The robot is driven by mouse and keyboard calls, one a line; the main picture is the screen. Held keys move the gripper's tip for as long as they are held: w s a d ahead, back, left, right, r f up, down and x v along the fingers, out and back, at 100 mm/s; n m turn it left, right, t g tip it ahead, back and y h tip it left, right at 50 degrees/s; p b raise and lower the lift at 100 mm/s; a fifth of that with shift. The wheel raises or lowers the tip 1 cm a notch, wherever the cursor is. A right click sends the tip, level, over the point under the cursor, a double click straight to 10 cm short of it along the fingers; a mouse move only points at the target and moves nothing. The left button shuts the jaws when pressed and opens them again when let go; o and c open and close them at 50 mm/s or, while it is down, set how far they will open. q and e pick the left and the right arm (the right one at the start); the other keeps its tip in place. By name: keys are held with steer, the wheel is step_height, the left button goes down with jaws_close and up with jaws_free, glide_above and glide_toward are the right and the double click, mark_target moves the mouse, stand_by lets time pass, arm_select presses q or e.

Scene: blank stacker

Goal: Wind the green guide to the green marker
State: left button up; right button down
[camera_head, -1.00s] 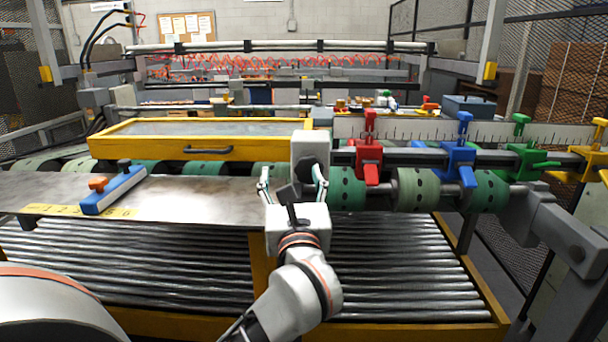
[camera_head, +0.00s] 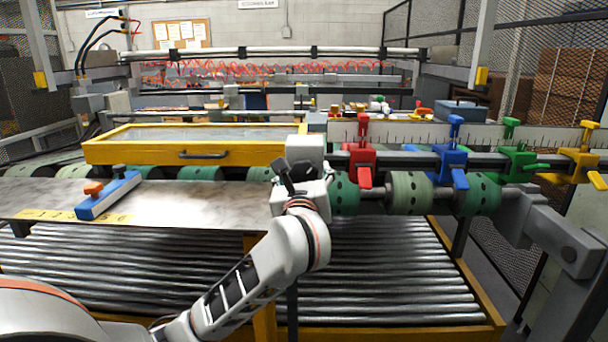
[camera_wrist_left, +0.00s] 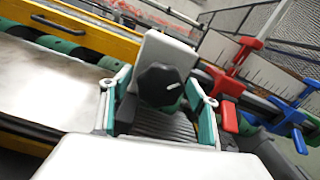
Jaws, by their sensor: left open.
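The green guide (camera_head: 515,160) hangs on the grey rail at the right, between the blue guide (camera_head: 452,160) and the yellow guide (camera_head: 580,160). The red guide (camera_head: 361,160) is farthest left on the rail. I cannot make out a green marker. A black knob (camera_wrist_left: 160,84) with a white pointer line is on the front of a pale housing (camera_head: 306,148), left of the red guide. My left gripper (camera_wrist_left: 156,93) is open, its teal-padded fingers on either side of the knob; contact is unclear. In the head view the gripper body hides the knob. My right gripper is out of view.
A ruled scale (camera_head: 430,134) runs behind the guides. Green rollers (camera_head: 410,193) lie below the rail. A yellow-framed tray (camera_head: 190,145) and a metal plate (camera_head: 190,205) with a blue block (camera_head: 108,195) are at left. Metal rollers (camera_head: 390,270) fill the front.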

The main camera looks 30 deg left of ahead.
arm_select(q)
steer(key=c, duration=1.1)
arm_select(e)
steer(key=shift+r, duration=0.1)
arm_select(q)
steer(key=shift+f+n+b, duration=0.15)
steer(key=shift+n+b, duration=0.55)
steer(key=shift+b, duration=0.05)
steer(key=n+b, duration=0.3)
steer(key=shift+w+f, duration=0.1)
steer(key=shift+f, duration=0.1)
steer(key=shift+n+b, duration=0.7)
steer(key=shift+n, duration=0.1)
steer(key=n+b, duration=0.2)
steer(key=shift+r+n, duration=0.2)
steer(key=shift+n, duration=0.1)
steer(key=shift+r+n, duration=0.15)
steer(key=shift+n, duration=0.35)
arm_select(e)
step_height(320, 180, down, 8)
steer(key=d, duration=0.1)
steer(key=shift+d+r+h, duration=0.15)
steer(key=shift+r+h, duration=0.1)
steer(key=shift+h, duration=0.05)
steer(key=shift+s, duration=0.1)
